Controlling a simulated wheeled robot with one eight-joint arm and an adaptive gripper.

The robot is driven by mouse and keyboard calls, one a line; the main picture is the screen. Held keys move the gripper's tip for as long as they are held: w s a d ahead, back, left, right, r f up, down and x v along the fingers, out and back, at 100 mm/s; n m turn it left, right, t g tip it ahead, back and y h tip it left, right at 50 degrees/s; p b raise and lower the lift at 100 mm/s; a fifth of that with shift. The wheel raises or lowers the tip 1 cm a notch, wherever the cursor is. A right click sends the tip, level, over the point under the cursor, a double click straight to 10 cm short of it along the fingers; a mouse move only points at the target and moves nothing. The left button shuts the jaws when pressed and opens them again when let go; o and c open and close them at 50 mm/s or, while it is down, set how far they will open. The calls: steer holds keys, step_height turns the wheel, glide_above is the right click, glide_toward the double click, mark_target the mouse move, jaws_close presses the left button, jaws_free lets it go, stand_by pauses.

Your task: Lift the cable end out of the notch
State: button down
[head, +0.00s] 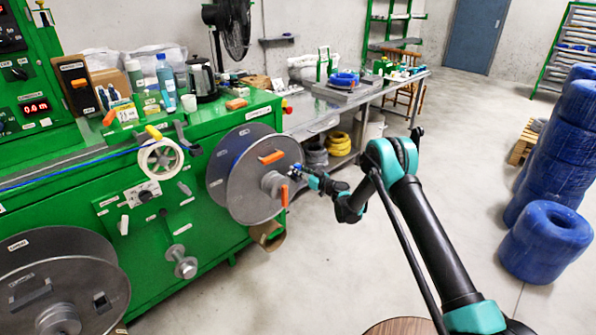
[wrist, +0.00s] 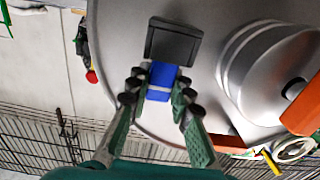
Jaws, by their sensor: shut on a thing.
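The large grey reel (head: 228,180) is mounted on the front of the green machine, with blue cable seen on it behind the flange. In the wrist view its flange (wrist: 207,75) fills the upper middle. A dark grey notch block (wrist: 173,40) sits on the flange. The blue cable end (wrist: 162,75), with a pale band, is just below the block. Whether its top still sits inside the notch I cannot tell. My gripper (wrist: 159,92) is shut on the cable end, one finger on each side. In the head view my gripper (head: 297,172) is at the reel's right side.
Orange handles (head: 271,157) stick out from the reel beside its grey hub (wrist: 270,75). A second reel (head: 60,285) is at the lower left. A metal workbench (head: 350,97) stands behind. Blue coils (head: 546,240) are stacked at right. The floor between is open.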

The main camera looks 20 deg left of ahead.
steer(key=shift+r, duration=0.9)
stand_by(0.9)
steer(key=shift+r, duration=2.75)
